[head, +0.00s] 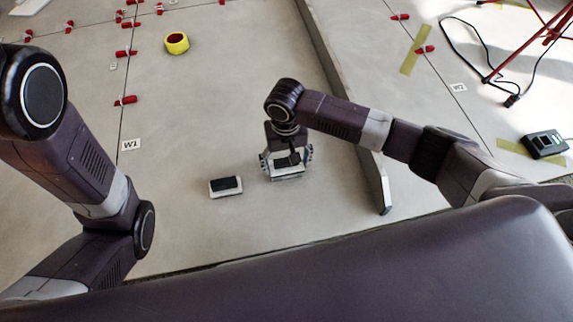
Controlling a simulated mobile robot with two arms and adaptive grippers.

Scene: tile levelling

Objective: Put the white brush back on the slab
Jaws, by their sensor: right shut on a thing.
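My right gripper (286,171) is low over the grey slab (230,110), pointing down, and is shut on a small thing. Its fingers cover most of that thing. A dark part and a pale lower edge show between the fingers, so it may be the white brush, but I cannot tell for sure. I cannot tell whether it touches the slab. A small block with a white base and black top (226,187) lies on the slab just left of the gripper, apart from it. My left arm is at the left; its gripper is not in view.
A yellow tape roll (177,43) lies farther back. Several red levelling clips (125,100) line the joint at left, near a W1 label (131,145). A raised slab edge (336,85) runs right of the gripper. A dark device (544,145) and cables are at far right.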

